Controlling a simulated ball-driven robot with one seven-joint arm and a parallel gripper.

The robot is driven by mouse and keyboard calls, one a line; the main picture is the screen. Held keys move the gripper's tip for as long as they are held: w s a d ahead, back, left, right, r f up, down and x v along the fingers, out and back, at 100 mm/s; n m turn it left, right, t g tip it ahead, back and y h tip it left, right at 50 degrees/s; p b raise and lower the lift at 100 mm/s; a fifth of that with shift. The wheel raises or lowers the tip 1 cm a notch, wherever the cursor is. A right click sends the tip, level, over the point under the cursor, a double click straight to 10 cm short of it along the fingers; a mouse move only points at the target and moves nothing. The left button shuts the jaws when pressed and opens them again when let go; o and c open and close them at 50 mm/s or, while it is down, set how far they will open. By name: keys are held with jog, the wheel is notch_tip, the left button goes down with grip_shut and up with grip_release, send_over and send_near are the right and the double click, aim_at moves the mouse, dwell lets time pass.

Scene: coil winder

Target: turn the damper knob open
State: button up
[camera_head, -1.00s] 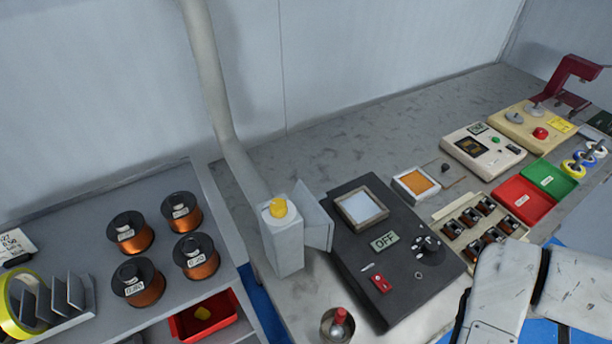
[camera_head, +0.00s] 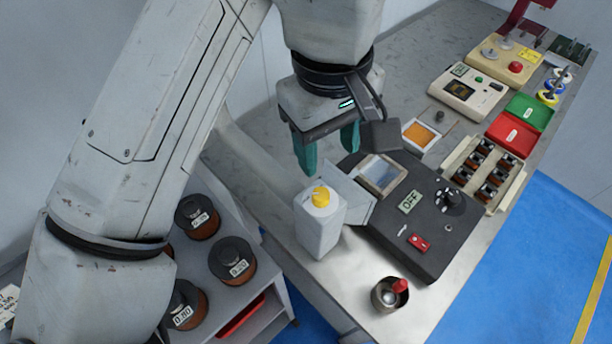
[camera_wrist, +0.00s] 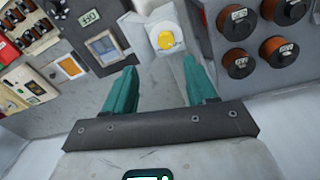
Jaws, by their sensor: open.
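The yellow damper knob (camera_head: 321,196) sits on top of a white upright box (camera_head: 320,228) with a flared hood on its right side. In the wrist view the knob (camera_wrist: 165,41) shows beyond and between my fingertips. My gripper (camera_head: 331,160) is open and empty, with its two green fingers pointing down. It is above and slightly behind the knob and apart from it. In the wrist view the gripper (camera_wrist: 161,80) also has nothing between its fingers. Nothing hides the knob's top.
A black control box (camera_head: 425,240) with an OFF display stands right of the damper. A metal cup (camera_head: 388,296) with a red-tipped item is in front. Copper wire spools (camera_head: 233,258) stand on the lower left cart.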

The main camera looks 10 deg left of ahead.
aim_at(321, 194)
jog(key=f+b, duration=0.3)
jog(key=b, duration=0.1)
jog(key=f+b, duration=0.7)
jog(key=b, duration=0.2)
jog(key=shift+a+f, duration=0.25)
jog(key=shift+f, duration=0.05)
grip_shut()
dwell(0.5)
